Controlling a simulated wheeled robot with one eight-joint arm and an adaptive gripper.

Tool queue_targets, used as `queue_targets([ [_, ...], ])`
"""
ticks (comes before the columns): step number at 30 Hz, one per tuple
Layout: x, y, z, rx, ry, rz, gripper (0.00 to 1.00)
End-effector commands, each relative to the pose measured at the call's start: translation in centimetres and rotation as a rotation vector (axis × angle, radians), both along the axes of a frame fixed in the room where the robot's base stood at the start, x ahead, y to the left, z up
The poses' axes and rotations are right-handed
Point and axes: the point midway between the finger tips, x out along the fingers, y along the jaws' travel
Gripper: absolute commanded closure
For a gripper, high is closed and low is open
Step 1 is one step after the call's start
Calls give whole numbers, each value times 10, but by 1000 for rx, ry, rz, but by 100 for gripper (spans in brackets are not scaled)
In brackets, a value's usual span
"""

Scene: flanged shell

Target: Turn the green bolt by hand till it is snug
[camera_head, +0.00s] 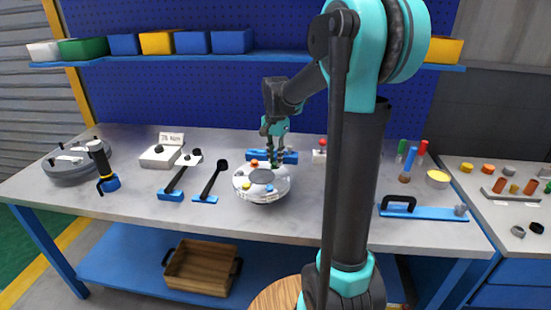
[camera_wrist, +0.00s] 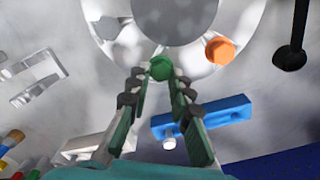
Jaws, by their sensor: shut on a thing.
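The flanged shell (camera_head: 262,197) is a round silvery body with a grey disc in its middle, standing on the bench. Coloured bolt heads sit around its flange. The green bolt (camera_wrist: 161,68) is on the flange edge in the wrist view. My gripper (camera_wrist: 159,80) comes down over the flange from above, its two fingers closed in on the sides of the green bolt head. In the head view my gripper (camera_head: 275,163) is at the far side of the shell, and its fingers largely cover the green bolt there. How deep the bolt is seated is hidden.
An orange bolt head (camera_wrist: 220,51) is beside the green one on the flange. A blue bar (camera_wrist: 225,115) lies close behind my fingers. Black-handled tools (camera_head: 211,181) lie left of the shell. The bench front is clear.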

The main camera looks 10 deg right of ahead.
Motion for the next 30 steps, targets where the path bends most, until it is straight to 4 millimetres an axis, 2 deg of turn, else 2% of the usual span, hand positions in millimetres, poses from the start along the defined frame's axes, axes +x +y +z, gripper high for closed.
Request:
queue_targets([
  [9,1,1,1,1,-2,-1,100],
  [10,1,1,1,1,-2,-1,79],
  [15,1,0,0,1,-1,0,59],
  [25,0,0,3,0,0,0,59],
  [30,0,0,22,0,0,0,59],
])
